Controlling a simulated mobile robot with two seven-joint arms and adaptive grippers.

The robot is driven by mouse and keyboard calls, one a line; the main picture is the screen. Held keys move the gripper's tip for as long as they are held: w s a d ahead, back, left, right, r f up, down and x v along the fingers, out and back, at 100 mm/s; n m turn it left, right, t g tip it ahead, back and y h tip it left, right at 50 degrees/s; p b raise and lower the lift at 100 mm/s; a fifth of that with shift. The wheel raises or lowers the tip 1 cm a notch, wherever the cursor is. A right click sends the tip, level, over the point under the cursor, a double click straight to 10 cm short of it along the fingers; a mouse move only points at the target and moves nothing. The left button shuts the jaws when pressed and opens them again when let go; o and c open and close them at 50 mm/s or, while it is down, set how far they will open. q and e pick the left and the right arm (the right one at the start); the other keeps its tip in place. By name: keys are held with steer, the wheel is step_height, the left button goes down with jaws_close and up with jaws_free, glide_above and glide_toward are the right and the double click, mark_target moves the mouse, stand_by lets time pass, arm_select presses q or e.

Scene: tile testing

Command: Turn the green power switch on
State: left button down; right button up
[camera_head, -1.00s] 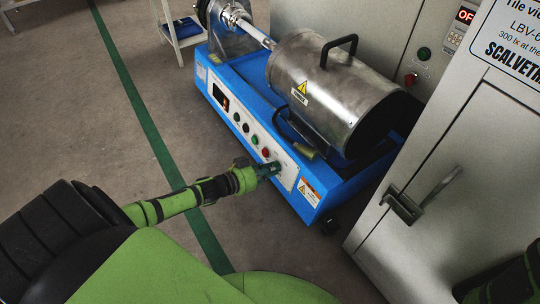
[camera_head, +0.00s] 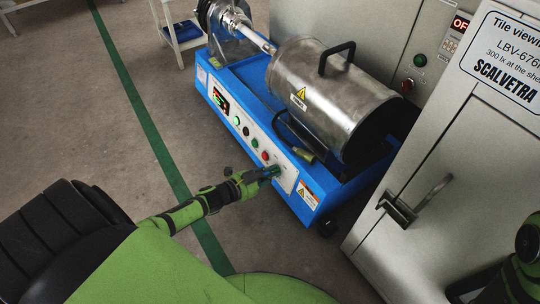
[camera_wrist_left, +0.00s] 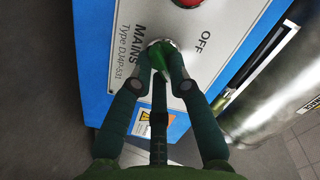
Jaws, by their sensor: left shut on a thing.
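The green power switch (camera_wrist_left: 160,60) sits on the white control panel (camera_wrist_left: 215,75), beside the "MAINS" label and near the word "OFF". In the left wrist view my left gripper (camera_wrist_left: 162,72) is shut on the green switch, one fingertip on each side. The fingertips hide part of the switch, so its exact angle is hard to read. In the head view my left gripper (camera_head: 272,171) reaches from the left to the lower right end of the panel on the blue machine (camera_head: 245,82). A display (camera_head: 220,98) on that panel is lit. My right gripper cannot be made out.
A red button (camera_wrist_left: 188,2) is close beyond the switch. A metal drum (camera_head: 330,95) with a black handle lies on the machine. A grey cabinet (camera_head: 440,150) with a door handle stands at the right. Open floor (camera_head: 90,130) lies at the left.

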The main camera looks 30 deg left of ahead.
arm_select(q)
steer(key=shift+w+d+r, duration=0.1)
stand_by(0.4)
steer(key=c, duration=1.2)
jaws_free()
steer(key=v, duration=1.2)
